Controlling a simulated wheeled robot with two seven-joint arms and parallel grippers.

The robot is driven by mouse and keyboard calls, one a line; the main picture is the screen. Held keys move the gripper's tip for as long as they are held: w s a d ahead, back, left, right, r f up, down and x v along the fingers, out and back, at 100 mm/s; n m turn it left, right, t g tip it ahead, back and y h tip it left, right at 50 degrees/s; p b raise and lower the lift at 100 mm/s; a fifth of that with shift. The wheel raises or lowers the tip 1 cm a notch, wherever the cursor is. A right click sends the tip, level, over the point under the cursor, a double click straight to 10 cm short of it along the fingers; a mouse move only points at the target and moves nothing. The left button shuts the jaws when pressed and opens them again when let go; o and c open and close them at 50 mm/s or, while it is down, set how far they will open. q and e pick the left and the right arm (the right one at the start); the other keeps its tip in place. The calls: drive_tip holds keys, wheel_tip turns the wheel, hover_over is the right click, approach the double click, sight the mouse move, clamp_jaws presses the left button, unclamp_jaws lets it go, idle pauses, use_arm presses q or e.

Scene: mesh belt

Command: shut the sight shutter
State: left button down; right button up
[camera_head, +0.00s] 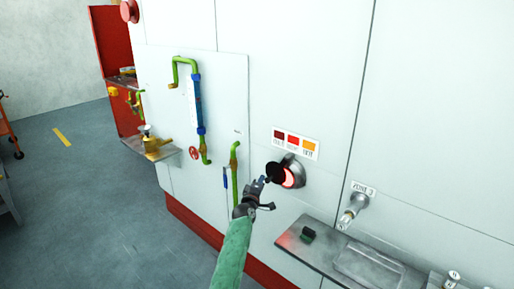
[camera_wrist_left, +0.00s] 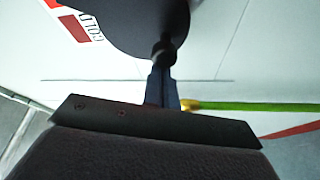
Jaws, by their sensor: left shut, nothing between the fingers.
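The sight is a round metal-rimmed port (camera_head: 291,176) on the white wall panel, with a red glow showing at its right side. Its dark shutter disc (camera_head: 275,172) sits at the left and covers only part of the port. In the left wrist view the disc (camera_wrist_left: 125,18) fills the top, with a small dark knob (camera_wrist_left: 164,48) at its lower edge. My left gripper (camera_head: 262,182) is shut and empty, just left of and below the disc. In the left wrist view its fingertips (camera_wrist_left: 161,70) are right at the knob; whether they touch it I cannot tell. My right gripper is not in view.
A label plate (camera_head: 295,143) with dark red, red and orange squares is above the port. A metal shelf (camera_head: 325,262) and a nozzle (camera_head: 352,211) are at lower right. A green pipe (camera_head: 234,165) runs left of my gripper. Floor at left is open.

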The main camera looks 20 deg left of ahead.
use_arm(q)
drive_tip(key=shift+s+d+f+n+p, duration=0.2)
drive_tip(key=shift+d+f+n, duration=0.1)
drive_tip(key=shift+d, duration=0.2)
drive_tip(key=shift+s+d+f+n+p, duration=0.15)
drive_tip(key=shift+d+f+n, duration=0.15)
drive_tip(key=shift+d, duration=0.2)
drive_tip(key=d, duration=0.2)
drive_tip(key=s+d+f, duration=0.1)
drive_tip(key=shift+d, duration=0.1)
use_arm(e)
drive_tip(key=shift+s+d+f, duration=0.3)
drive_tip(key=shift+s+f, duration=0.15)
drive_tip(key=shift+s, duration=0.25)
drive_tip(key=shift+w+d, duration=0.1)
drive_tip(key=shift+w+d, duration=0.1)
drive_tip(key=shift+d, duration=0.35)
use_arm(q)
drive_tip(key=shift+f, duration=0.1)
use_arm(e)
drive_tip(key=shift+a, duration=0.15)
